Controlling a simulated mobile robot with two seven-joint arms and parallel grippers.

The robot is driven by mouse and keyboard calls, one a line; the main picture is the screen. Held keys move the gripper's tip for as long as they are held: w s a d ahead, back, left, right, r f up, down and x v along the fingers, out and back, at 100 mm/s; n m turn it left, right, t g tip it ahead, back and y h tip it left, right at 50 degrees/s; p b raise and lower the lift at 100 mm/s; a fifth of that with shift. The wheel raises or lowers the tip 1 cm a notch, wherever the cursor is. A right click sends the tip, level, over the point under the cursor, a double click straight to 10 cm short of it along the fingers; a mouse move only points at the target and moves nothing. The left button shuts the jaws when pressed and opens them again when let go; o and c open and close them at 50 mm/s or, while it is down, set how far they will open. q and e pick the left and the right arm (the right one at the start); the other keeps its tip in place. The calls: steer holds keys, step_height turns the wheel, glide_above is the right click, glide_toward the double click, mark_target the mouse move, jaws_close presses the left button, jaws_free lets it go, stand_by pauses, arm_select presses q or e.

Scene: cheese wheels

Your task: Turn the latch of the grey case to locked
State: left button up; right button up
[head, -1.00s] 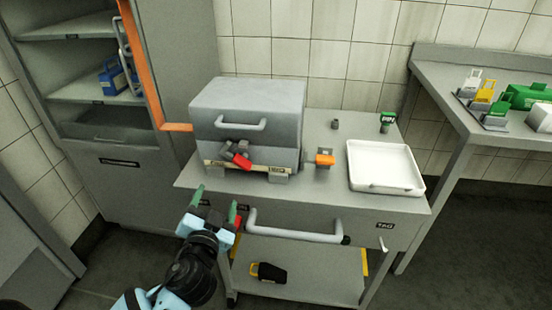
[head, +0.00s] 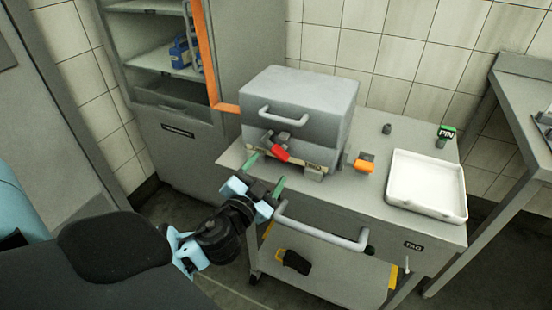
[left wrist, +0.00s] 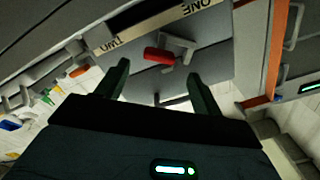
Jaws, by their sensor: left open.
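The grey case (head: 303,98) stands on the grey cart, its lid down, with a pale handle (head: 278,117) on its front. Its latch has a red grip (head: 280,152) low on the front, tilted in the head view. The red grip also shows in the left wrist view (left wrist: 158,54), beyond and between the fingers. A pale label strip with dark lettering (left wrist: 165,22) runs beside it, partly hidden by the latch. My left gripper (head: 266,173) is open and empty, just in front of and below the latch, apart from it. My right gripper is out of view.
A cart handle (head: 320,228) sticks out below the left gripper. An orange-edged cabinet (head: 190,165) stands at left.

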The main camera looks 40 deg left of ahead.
mark_target(277, 157)
arm_select(q)
steer(key=shift+x, duration=2.55)
steer(key=shift+d, duration=0.1)
steer(key=c, duration=1)
